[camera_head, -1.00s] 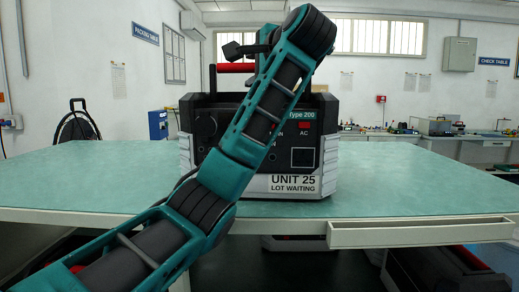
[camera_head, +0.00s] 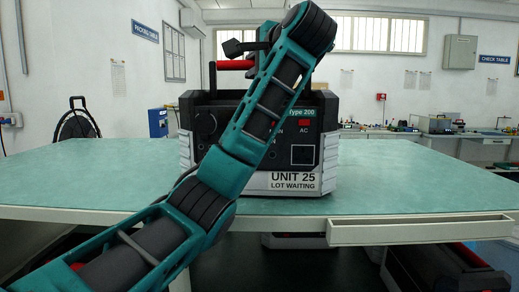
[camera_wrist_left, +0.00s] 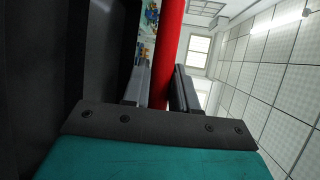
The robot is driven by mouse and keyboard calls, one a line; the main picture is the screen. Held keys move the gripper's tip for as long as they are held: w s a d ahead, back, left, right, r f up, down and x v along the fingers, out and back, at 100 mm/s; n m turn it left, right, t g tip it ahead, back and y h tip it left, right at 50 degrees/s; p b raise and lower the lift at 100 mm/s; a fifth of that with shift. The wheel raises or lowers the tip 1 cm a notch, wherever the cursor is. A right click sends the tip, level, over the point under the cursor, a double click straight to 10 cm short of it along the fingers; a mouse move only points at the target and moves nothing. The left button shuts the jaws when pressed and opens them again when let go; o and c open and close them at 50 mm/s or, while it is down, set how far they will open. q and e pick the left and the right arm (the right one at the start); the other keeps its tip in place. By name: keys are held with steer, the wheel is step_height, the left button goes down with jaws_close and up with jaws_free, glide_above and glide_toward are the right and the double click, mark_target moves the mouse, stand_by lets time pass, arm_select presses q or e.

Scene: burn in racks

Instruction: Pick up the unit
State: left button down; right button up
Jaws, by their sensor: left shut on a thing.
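The unit (camera_head: 186,150) is a black box with light grey corner guards, marked "UNIT 25 LOT WAITING". It stands upright on the green-topped table (camera_head: 420,180), near the front edge. Its red top handle (camera_head: 236,65) runs across its upper side. My left arm crosses in front of the unit and hides part of its front. My left gripper (camera_wrist_left: 160,92) is shut on the red handle, which passes between its two fingers in the left wrist view. In the head view the fingers are partly hidden behind my arm. My right gripper is not in view.
A drawer (camera_head: 420,232) sticks out under the table's front edge at the right. Dark boxes stand below, one at the lower right (camera_head: 440,270). The tabletop is clear on both sides of the unit. A bench with equipment (camera_head: 440,125) stands at the back right.

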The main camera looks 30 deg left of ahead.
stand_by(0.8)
arm_select(q)
steer(key=shift+r, duration=0.35)
